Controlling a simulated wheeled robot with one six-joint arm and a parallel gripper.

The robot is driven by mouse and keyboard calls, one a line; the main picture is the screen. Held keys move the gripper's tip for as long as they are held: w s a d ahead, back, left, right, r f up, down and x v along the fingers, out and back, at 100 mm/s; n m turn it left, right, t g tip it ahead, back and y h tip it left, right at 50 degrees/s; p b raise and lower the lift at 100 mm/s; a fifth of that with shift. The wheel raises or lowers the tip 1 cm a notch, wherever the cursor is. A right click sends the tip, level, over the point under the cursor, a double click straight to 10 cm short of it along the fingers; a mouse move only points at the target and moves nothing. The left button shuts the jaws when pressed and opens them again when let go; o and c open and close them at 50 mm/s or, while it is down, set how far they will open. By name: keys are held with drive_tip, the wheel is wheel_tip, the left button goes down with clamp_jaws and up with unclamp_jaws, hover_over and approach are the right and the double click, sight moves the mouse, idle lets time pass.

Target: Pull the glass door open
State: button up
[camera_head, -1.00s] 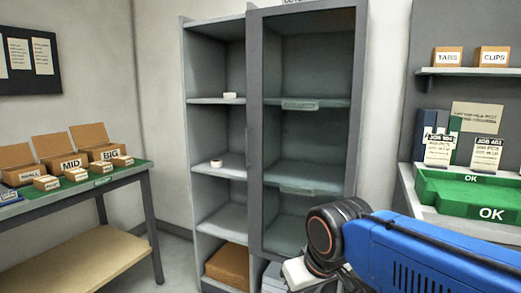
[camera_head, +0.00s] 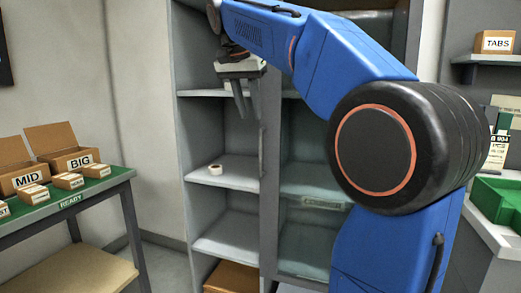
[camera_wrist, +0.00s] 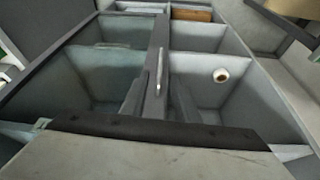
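The tall grey cabinet has a glass door (camera_head: 312,150) on its right side, and it looks shut. A slim vertical handle (camera_wrist: 159,68) stands on the door's dark frame (camera_wrist: 152,100) in the wrist view. My gripper (camera_head: 246,108) hangs with its fingers pointing down, in front of the upper shelves near the door's left edge. It is open and empty. In the wrist view the fingers (camera_wrist: 158,100) stand apart on either side of the dark frame, with the handle beyond them. I cannot tell whether they touch the door. My arm hides much of the glass.
Open shelves fill the cabinet's left side, with a white roll (camera_head: 215,169) on one and a brown box (camera_head: 232,277) at the bottom. A table (camera_head: 95,190) with small cartons stands left. A green tray (camera_head: 496,200) sits at the right. Floor shows between table and cabinet.

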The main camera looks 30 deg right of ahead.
drive_tip(key=shift+m, duration=0.5)
drive_tip(key=x, duration=0.5)
drive_tip(key=w+d+x, duration=0.1)
drive_tip(key=x, duration=0.4)
drive_tip(key=r+x, duration=0.1)
drive_tip(key=x, duration=0.5)
drive_tip(key=shift+w+d+f, duration=0.15)
drive_tip(key=shift+w+d, duration=0.1)
drive_tip(key=shift+d, duration=0.05)
clamp_jaws()
